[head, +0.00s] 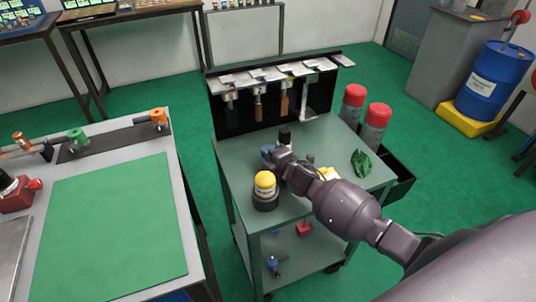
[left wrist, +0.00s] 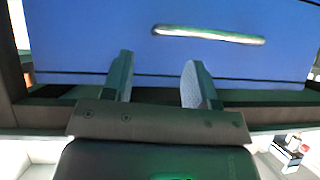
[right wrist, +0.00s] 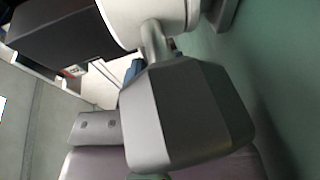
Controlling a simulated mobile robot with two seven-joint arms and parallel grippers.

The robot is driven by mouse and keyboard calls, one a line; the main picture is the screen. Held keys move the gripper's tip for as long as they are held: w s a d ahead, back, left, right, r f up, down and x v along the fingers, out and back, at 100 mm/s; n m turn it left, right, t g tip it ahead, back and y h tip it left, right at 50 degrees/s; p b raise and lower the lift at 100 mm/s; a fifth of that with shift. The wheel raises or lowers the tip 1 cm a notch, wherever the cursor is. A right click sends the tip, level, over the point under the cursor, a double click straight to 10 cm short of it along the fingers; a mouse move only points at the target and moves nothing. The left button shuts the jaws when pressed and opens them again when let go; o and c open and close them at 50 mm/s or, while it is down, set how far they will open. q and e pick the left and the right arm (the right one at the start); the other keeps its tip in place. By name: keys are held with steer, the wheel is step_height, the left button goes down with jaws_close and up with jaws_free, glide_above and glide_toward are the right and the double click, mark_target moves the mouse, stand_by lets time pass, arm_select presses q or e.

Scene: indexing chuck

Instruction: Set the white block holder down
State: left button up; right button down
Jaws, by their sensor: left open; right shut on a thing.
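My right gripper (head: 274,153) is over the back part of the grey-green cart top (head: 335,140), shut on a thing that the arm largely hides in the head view. In the right wrist view a grey faceted block (right wrist: 188,115) with a short neck and a white rounded part (right wrist: 160,18), seemingly the white block holder, fills the middle. The fingers' contact with it is hidden, and I cannot tell whether it touches the cart top. My left gripper (left wrist: 156,75) is open and empty before a blue panel with a pale handle; it is outside the head view.
A yellow-topped dark round piece (head: 265,188) stands close to the right gripper. A crumpled green cloth (head: 362,163) and red-capped cans (head: 376,125) are to the right. A tool rack (head: 272,90) stands at the cart's back. The workbench with a green mat (head: 115,230) is left.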

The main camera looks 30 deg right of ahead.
steer(key=shift+f, duration=0.1)
steer(key=c, duration=1)
jaws_free()
steer(key=shift+s, duration=0.15)
steer(key=p+v, duration=0.1)
steer(key=v, duration=0.9)
steer(key=shift+s+r, duration=0.2)
steer(key=shift+s+d+r, duration=0.1)
steer(key=shift+s, duration=0.5)
